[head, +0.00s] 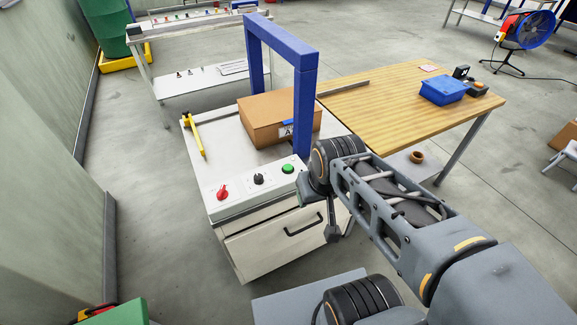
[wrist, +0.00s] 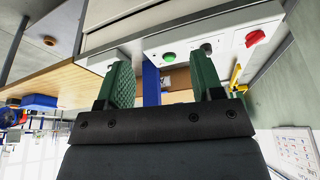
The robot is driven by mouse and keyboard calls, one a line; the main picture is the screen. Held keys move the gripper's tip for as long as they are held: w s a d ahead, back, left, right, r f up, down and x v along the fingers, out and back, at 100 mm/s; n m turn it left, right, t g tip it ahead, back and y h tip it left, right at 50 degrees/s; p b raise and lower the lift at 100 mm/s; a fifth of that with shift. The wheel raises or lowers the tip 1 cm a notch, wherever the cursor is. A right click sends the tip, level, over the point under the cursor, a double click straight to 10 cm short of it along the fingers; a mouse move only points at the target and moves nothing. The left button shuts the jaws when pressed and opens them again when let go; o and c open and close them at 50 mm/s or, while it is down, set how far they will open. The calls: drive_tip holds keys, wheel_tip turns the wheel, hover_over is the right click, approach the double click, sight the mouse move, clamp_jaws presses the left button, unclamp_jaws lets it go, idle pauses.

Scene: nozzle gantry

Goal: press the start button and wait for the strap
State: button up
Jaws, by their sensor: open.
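The green start button (head: 287,169) sits at the right end of a white control panel (head: 240,196) on the front of the strapping machine. It also shows in the wrist view (wrist: 168,57), between my fingers. My gripper (wrist: 162,66) is open and empty, its two green pads apart on either side of the button in that view; I cannot tell its exact distance from the button. A brown cardboard box (head: 265,118) stands on the machine top under the blue arch (head: 305,110). I see no strap around the box's visible faces.
A black knob (head: 259,179) and a red switch (head: 222,192) share the panel.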

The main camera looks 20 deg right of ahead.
clamp_jaws()
idle(0.3)
idle(1.2)
